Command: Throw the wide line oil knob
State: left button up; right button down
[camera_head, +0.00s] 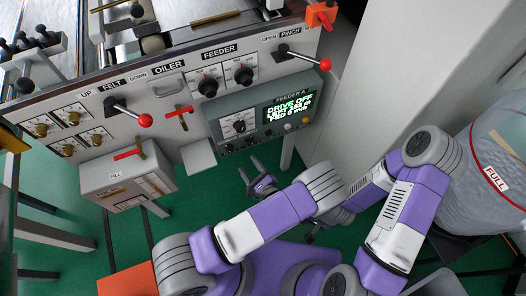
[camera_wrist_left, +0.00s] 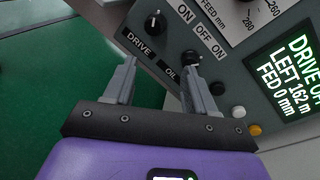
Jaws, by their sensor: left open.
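A black knob labelled OIL (camera_wrist_left: 192,58) shows on the grey feeder panel in the left wrist view, beside the DRIVE knob (camera_wrist_left: 155,20). No "wide line" wording is readable near it. My left gripper (camera_wrist_left: 160,68) is open and empty. Its right finger points at the OIL knob and hides part of the panel just below it; I cannot tell whether they touch. In the head view my left gripper (camera_head: 262,171) is just below the FEEDER A box (camera_head: 218,110). My right gripper (camera_head: 311,233) is small and dark beside my arm, its fingers unclear.
The green screen (camera_head: 289,110) reads DRIVE OFF. Red-ball levers (camera_head: 145,120) and (camera_head: 325,64) stick out from the long panel. A FILL box (camera_head: 128,175) stands at left, a grey pillar (camera_head: 385,80) at right. Green floor lies below the gripper.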

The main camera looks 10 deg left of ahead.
aim_at(251, 144)
pick_arm(q)
jog(key=w+t, duration=0.1)
jog(key=w, duration=0.1)
jog(key=w+m+h+b, duration=0.1)
jog(key=w, duration=0.2)
jog(key=w+a+m+t+b, duration=0.1)
jog(key=w, duration=0.2)
jog(key=shift+r+t, duration=0.3)
jog(key=shift+r, duration=0.1)
jog(key=shift+d, duration=0.1)
jog(key=c, duration=1)
jog(key=shift+c, duration=0.2)
